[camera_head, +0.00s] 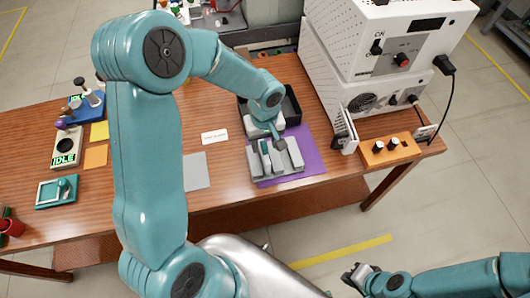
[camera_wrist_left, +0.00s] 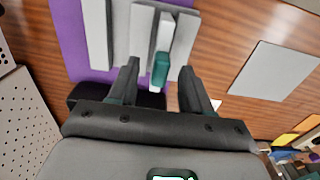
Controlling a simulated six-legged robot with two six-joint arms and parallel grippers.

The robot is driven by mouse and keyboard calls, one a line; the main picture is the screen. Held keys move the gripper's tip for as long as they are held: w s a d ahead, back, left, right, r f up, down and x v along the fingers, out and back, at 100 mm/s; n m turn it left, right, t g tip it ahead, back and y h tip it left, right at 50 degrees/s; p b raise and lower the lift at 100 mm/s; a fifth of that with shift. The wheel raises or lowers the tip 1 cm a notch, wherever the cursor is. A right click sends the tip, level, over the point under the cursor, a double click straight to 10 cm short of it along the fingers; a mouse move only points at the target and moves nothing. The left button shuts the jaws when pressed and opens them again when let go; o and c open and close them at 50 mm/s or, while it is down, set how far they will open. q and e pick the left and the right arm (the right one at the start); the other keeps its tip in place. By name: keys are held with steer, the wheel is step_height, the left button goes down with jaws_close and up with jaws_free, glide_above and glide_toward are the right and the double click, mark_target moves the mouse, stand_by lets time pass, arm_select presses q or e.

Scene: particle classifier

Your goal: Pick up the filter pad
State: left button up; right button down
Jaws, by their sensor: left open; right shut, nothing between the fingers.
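No item is clearly recognisable as the filter pad. A flat grey square (camera_head: 195,171) lies on the table left of the purple mat (camera_head: 312,160); the square is at right in the left wrist view (camera_wrist_left: 276,70). A grey block fixture (camera_head: 288,163) stands on the mat, with a small teal piece (camera_wrist_left: 161,70) on it. My left gripper (camera_head: 272,148) is over the fixture, fingers apart; in the left wrist view, the teal piece shows between the fingertips. Whether they touch it is unclear. My right gripper (camera_head: 356,274) is shut and empty, low in front of the table.
A black tray (camera_head: 291,106) is behind the mat. White machines (camera_head: 345,85) and an orange block (camera_head: 391,150) stand at right. Yellow (camera_head: 99,131) and orange (camera_head: 96,157) squares and small devices (camera_head: 66,147) are at left. My left arm hides part of the table.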

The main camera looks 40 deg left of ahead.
arm_select(q)
steer(key=shift+f, duration=1.35)
jaws_close()
steer(key=shift+r, duration=0.1)
